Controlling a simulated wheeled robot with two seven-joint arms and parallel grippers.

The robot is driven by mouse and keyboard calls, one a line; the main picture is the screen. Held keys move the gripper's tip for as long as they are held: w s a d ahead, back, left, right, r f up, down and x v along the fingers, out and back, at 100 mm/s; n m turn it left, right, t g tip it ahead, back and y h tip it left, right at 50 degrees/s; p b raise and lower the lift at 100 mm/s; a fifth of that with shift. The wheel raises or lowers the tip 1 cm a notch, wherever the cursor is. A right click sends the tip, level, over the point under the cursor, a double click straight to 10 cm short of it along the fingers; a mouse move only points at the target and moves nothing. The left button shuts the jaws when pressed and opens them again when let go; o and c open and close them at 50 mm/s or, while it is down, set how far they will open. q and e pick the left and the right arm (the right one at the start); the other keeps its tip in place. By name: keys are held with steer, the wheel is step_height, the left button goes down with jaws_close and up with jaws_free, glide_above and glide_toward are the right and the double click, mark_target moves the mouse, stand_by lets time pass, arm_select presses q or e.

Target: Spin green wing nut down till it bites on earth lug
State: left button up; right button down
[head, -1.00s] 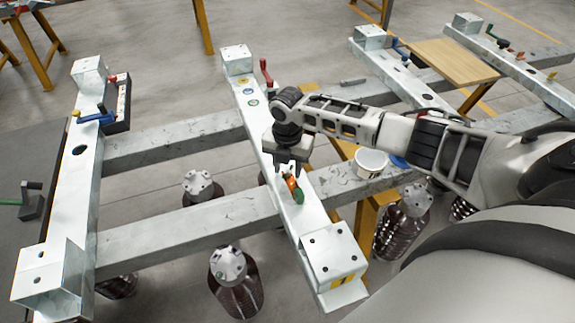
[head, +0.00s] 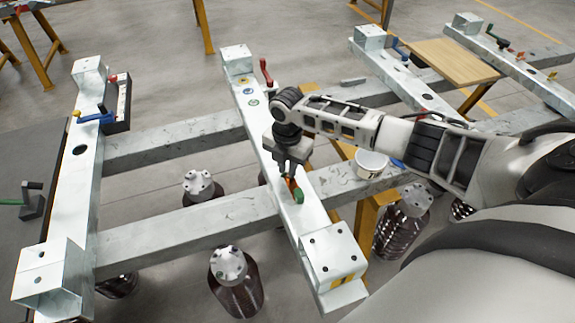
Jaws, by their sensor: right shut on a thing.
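The green wing nut (head: 298,195) is on the middle frame beam (head: 316,215), on its top face towards the near end. An orange-brown piece, seemingly the earth lug (head: 290,184), shows beside it, partly covered by my gripper. My right gripper (head: 291,178) points down over this spot and is shut on the green wing nut. Its fingers hide part of the nut, and the stud and any gap under the nut cannot be made out. My left gripper is not in view.
A red-handled lever (head: 265,70) stands by the beam's far end. A white tub (head: 371,163) is right of my gripper. A blue lever (head: 93,117) and a dark box (head: 119,103) are on the left beam. Capped dark bottles (head: 230,266) stand below.

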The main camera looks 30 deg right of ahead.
steer(key=m, duration=0.4)
steer(key=shift+m, duration=0.3)
steer(key=m, duration=0.3)
steer(key=shift+w+m, duration=0.1)
steer(key=shift+m, duration=0.2)
steer(key=m, duration=1.2)
steer(key=shift+d+m, duration=0.1)
steer(key=shift+m, duration=0.2)
steer(key=m, duration=0.3)
steer(key=shift+w+m, duration=0.1)
steer(key=shift+m, duration=0.3)
steer(key=m, duration=1.2)
steer(key=shift+r+m, duration=0.1)
steer(key=shift+m, duration=0.2)
steer(key=m, duration=0.3)
steer(key=shift+d+m, duration=0.1)
steer(key=shift+m, duration=0.2)
steer(key=m, duration=0.4)
steer(key=shift+m, duration=0.3)
steer(key=m, duration=0.3)
steer(key=shift+m, duration=0.3)
steer(key=m, duration=0.4)
steer(key=shift+m, duration=0.3)
steer(key=m, duration=0.3)
steer(key=shift+m, duration=0.3)
steer(key=m, duration=0.3)
steer(key=shift+m, duration=0.3)
steer(key=shift+r+m, duration=0.1)
steer(key=shift+m, duration=1.8)
